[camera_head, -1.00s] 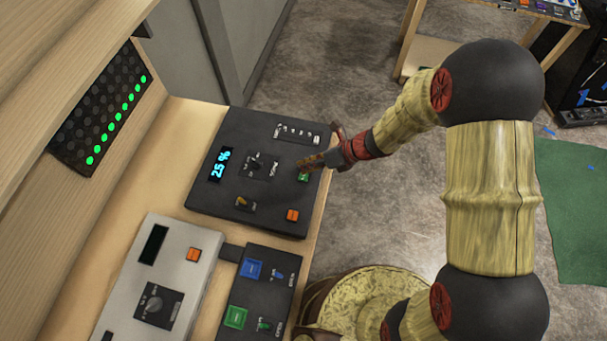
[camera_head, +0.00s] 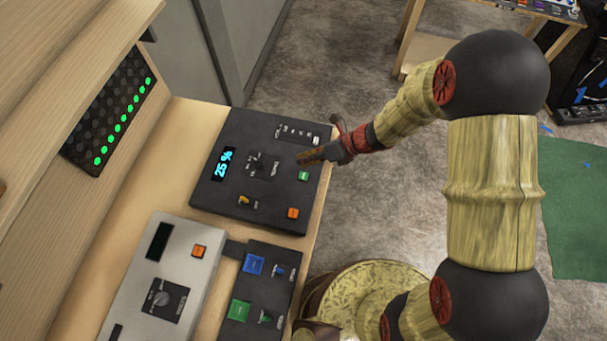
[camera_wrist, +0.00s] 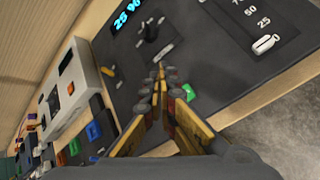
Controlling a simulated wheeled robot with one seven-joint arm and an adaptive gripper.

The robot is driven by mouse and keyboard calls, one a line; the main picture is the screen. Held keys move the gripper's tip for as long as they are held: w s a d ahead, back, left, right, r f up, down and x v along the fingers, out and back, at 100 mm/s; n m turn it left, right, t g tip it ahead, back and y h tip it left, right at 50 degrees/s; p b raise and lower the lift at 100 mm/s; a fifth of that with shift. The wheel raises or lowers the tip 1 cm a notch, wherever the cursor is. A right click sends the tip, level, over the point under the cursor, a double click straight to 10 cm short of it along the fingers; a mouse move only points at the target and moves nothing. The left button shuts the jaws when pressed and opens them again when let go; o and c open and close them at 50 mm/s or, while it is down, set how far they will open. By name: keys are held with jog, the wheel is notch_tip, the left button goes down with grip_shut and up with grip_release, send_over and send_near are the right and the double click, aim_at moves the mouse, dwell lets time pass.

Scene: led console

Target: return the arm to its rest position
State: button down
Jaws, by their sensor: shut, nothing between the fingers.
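My gripper (camera_head: 303,158) is shut and empty. In the head view it hovers over the right part of the black console (camera_head: 268,216), near a small green button (camera_head: 303,176); whether it touches the panel I cannot tell. My arm reaches in from the right, bent at a large black joint. In the wrist view the closed fingertips (camera_wrist: 160,68) point toward the black console's panel (camera_wrist: 225,75), with the green button (camera_wrist: 188,92) just to their right. The console's display (camera_head: 224,164) reads 25 % in blue.
An LED board (camera_head: 110,110) at the left has one lit green row. A grey console (camera_head: 193,275) and a small black box with blue and green buttons (camera_head: 262,290) stand nearer on the wooden desk (camera_head: 180,140). Open floor (camera_head: 345,75) lies right of the desk, with a green mat (camera_head: 575,215) beyond.

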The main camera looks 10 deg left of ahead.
dwell(0.4)
jog(key=shift+n, duration=0.4)
jog(key=shift+s+n, duration=0.25)
jog(key=shift+n, duration=0.35)
jog(key=s+n, duration=0.1)
jog(key=s+d+n+g, duration=0.1)
jog(key=s+n, duration=0.1)
jog(key=s+n+g, duration=0.1)
jog(key=s+n, duration=0.1)
jog(key=shift+d+f+h, duration=0.3)
jog(key=shift+d+h, duration=0.1)
jog(key=s+d+r+n+t+h+b, duration=0.4)
jog(key=d+r+n+b, duration=0.3)
jog(key=d+n, duration=0.3)
jog(key=s+d+r+n+t+h+b, duration=0.3)
jog(key=d+r+n+b, duration=0.5)
jog(key=d, duration=0.7)
notch_tip(320, 180, up, 2)
jog(key=s+n+h, duration=0.1)
jog(key=s, duration=0.1)
jog(key=shift+s+r+n+t, duration=0.25)
jog(key=shift+s+n+t, duration=0.1)
jog(key=shift+n+t, duration=0.05)
